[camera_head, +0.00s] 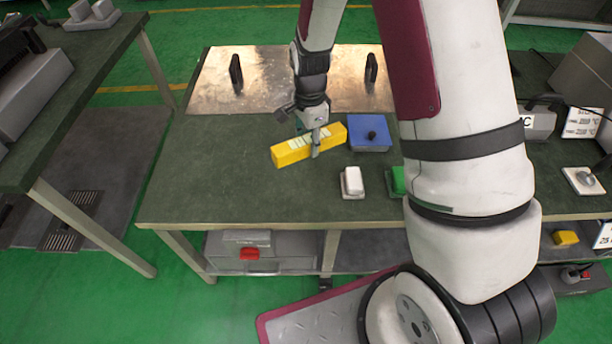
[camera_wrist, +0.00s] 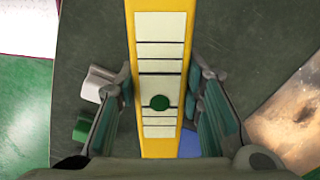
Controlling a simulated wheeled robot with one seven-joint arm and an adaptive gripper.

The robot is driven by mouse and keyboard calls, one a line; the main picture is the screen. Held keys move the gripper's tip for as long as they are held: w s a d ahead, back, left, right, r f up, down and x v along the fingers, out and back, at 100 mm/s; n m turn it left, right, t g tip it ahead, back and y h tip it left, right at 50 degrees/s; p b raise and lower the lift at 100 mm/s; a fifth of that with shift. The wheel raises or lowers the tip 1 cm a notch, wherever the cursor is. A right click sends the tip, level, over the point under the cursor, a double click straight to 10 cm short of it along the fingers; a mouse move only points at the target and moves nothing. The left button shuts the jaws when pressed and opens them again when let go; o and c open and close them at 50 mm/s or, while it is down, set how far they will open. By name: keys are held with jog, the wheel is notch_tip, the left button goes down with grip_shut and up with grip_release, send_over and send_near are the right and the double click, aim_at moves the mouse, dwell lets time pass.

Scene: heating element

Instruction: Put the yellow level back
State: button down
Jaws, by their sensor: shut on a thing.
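The yellow level (camera_head: 290,152) is a long yellow bar with pale label panels. In the head view it lies aslant over the dark green table top (camera_head: 225,185), left of the blue box. My gripper (camera_head: 316,150) is shut across the level near its middle. In the wrist view the level (camera_wrist: 160,30) runs between the two fingers, with a green dot on its label. I cannot tell whether its underside touches the table.
A blue box with a black knob (camera_head: 369,143) stands just right of the level. A white block (camera_head: 352,183) and a partly hidden green block (camera_head: 395,184) are nearer the front edge. A metal plate (camera_head: 265,82) with two black handles lies behind. The table's left front is clear.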

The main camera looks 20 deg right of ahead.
aim_at(309, 173)
jog(key=shift+w+f+m, duration=0.15)
jog(key=shift+w+m, duration=0.05)
jog(key=shift+m, duration=0.1)
notch_tip(309, 173, down, 10)
jog(key=shift+r+b, duration=0.15)
jog(key=shift+b, duration=0.65)
jog(key=c, duration=1.1)
grip_release()
jog(key=shift+s, duration=0.1)
notch_tip(309, 173, up, 12)
jog(key=shift+r+p, duration=0.1)
jog(key=shift+p, duration=0.75)
